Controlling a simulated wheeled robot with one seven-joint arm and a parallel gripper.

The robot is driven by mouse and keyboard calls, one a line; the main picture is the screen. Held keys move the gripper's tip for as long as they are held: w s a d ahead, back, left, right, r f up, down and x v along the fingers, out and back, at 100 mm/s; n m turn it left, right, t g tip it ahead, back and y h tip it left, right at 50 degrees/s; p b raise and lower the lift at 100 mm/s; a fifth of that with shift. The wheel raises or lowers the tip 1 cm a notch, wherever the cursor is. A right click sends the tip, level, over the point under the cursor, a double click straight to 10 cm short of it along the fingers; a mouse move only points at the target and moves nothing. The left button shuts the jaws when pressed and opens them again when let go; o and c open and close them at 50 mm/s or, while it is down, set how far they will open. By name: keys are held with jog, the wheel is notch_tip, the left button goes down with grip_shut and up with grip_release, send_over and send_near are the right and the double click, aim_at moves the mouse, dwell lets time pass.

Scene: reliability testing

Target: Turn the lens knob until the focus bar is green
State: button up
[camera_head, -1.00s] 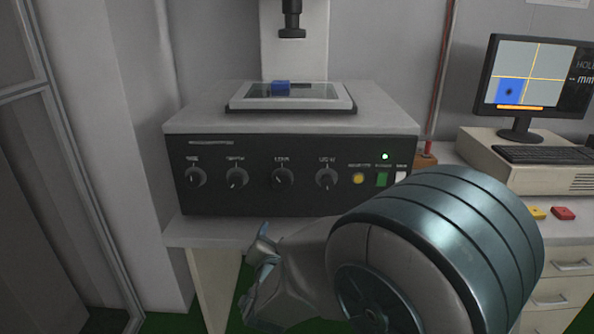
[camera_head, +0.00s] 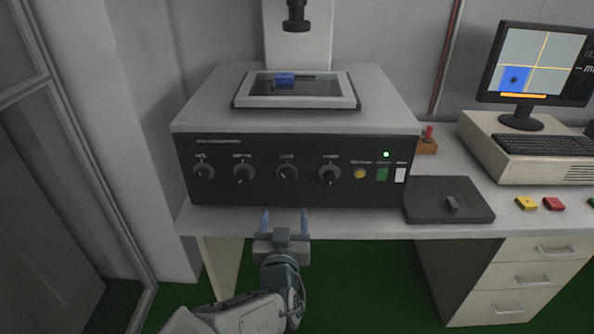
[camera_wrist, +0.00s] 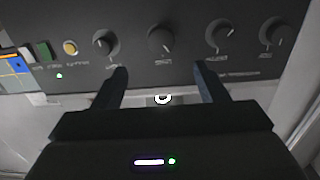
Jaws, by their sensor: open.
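The machine's dark front panel carries a row of round knobs. The third from the left, whose small label seems to read LENS, is the lens knob (camera_head: 287,173); it also shows in the wrist view (camera_wrist: 160,40), where the panel appears upside down. The focus bar (camera_head: 523,96) on the monitor is orange. My gripper (camera_head: 285,222) is open and empty, in front of and below the lens knob, its fingers pointing at the panel. In the wrist view the knob lies beyond the gap between the fingertips (camera_wrist: 162,72), apart from them.
Other knobs flank it: one (camera_head: 244,173) to the left and one (camera_head: 329,174) to the right. A yellow button (camera_head: 360,173) and green switch (camera_head: 382,174) are farther right. A blue block (camera_head: 285,79) sits on the stage. A dark pad (camera_head: 425,207) lies on the bench (camera_head: 360,226).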

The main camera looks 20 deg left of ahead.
aim_at(287, 179)
jog(key=x, duration=0.9)
jog(key=r+x, duration=0.1)
jog(key=x, duration=0.3)
jog(key=shift+w+a+b, duration=0.2)
jog(key=shift+w+b, duration=0.1)
jog(key=c, duration=1)
